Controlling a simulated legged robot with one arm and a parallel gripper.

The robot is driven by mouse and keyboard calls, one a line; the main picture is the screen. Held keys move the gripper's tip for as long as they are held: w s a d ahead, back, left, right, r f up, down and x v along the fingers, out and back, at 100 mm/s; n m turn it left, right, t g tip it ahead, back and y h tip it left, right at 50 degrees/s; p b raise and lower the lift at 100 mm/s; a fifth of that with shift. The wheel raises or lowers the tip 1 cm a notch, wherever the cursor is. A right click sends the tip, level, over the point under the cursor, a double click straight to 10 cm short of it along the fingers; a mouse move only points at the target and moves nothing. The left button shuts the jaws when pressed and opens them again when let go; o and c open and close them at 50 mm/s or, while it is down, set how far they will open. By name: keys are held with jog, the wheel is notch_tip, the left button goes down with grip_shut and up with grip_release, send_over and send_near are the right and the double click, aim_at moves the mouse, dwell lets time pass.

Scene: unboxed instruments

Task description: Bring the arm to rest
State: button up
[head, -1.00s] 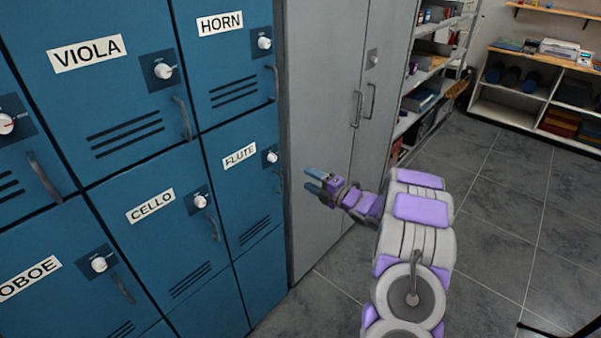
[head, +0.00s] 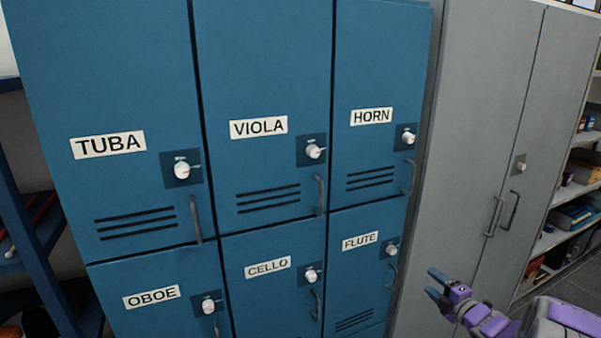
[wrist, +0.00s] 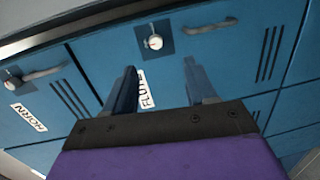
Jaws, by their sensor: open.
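My gripper (head: 436,284) is at the lower right in the head view, in front of the grey cabinet, just right of the FLUTE locker. Its two blue fingers are spread apart with nothing between them. In the wrist view my gripper (wrist: 163,85) is open and empty, facing the FLUTE locker door. The FLUTE label (wrist: 147,90) shows between the fingers, with the white lock knob (wrist: 154,42) beyond them. My purple and grey arm runs to the lower right corner in the head view and is partly cut off.
Blue lockers labelled TUBA (head: 108,144), VIOLA (head: 258,127), HORN (head: 371,117), OBOE (head: 151,297), CELLO (head: 268,267) and FLUTE (head: 360,241) look closed. A tall grey cabinet (head: 470,130) stands right of them. Shelves (head: 575,215) stand at the far right, and a dark blue rack (head: 35,250) at the left.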

jog(key=s+a+r+m+g+h, duration=0.6)
jog(key=s+r+m+g+h, duration=0.15)
jog(key=m, duration=0.35)
jog(key=s+a+m+g+y, duration=0.1)
jog(key=s+a+m+g, duration=0.2)
jog(key=s+a, duration=0.4)
jog(key=s+a+m+g+y, duration=0.1)
jog(key=s+a+m+g, duration=0.2)
jog(key=s+a, duration=0.5)
jog(key=s+a+m+g+y, duration=0.1)
jog(key=s+a+m+g, duration=0.2)
jog(key=s, duration=2.2)
jog(key=a+r+g, duration=0.1)
jog(key=a, duration=0.4)
jog(key=shift+s+m, duration=0.2)
jog(key=shift+m, duration=0.1)
jog(key=shift+g, duration=0.25)
